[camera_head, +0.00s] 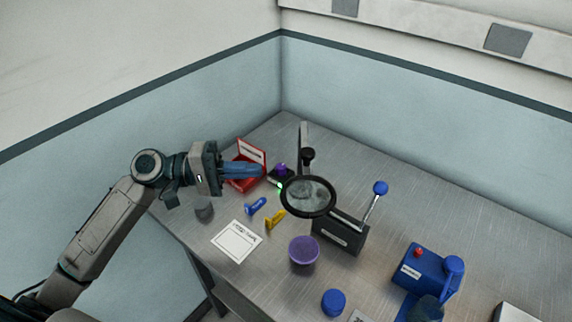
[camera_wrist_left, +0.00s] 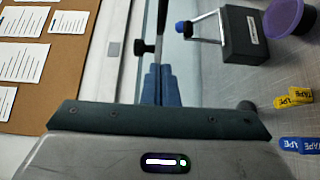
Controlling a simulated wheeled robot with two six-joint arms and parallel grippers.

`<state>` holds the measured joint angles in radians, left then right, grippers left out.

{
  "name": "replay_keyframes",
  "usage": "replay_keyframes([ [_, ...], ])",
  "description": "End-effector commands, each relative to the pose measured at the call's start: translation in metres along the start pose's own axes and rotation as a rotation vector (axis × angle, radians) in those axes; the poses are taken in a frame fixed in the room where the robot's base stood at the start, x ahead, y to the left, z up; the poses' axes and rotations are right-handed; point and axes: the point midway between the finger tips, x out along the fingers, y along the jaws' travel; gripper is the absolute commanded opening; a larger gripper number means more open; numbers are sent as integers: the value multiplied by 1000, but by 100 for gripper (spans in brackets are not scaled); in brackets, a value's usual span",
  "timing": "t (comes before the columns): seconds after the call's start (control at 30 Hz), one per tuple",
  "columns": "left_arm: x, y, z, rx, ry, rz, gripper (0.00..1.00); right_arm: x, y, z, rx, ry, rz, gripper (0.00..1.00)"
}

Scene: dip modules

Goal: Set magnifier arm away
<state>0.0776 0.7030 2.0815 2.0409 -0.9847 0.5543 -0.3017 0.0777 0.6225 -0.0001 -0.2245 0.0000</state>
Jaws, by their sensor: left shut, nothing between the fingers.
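The magnifier has a round black-rimmed lens (camera_head: 308,196) over the middle of the table, in front of an upright post (camera_head: 303,140) with a dark knob (camera_head: 308,155). In the left wrist view, what looks like its dark post (camera_wrist_left: 161,35) and knob (camera_wrist_left: 141,47) show beyond the fingertips. My left gripper (camera_head: 262,171) is shut and empty, with its blue fingers together, above the red box and left of the magnifier. The same fingers show in the left wrist view (camera_wrist_left: 160,84). The gap between fingertips and magnifier is hard to judge. My right gripper is not in view.
An open red box (camera_head: 247,181) lies under my left fingers. A black box with a blue-knobbed lever (camera_head: 341,235) stands right of the lens. The back right tabletop is clear.

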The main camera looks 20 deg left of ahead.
Motion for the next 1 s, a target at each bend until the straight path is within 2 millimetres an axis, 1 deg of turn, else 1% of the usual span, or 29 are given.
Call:
replay_keyframes([
  [0.03,6,3,0,0,0,6,0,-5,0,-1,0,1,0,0],
  [0.6,64,3,0,-2,1,3,0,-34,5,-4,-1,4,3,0],
  [0.8,75,2,0,-1,0,1,0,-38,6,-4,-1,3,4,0],
  [1.0,77,0,0,0,1,-1,0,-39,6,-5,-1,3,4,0],
])
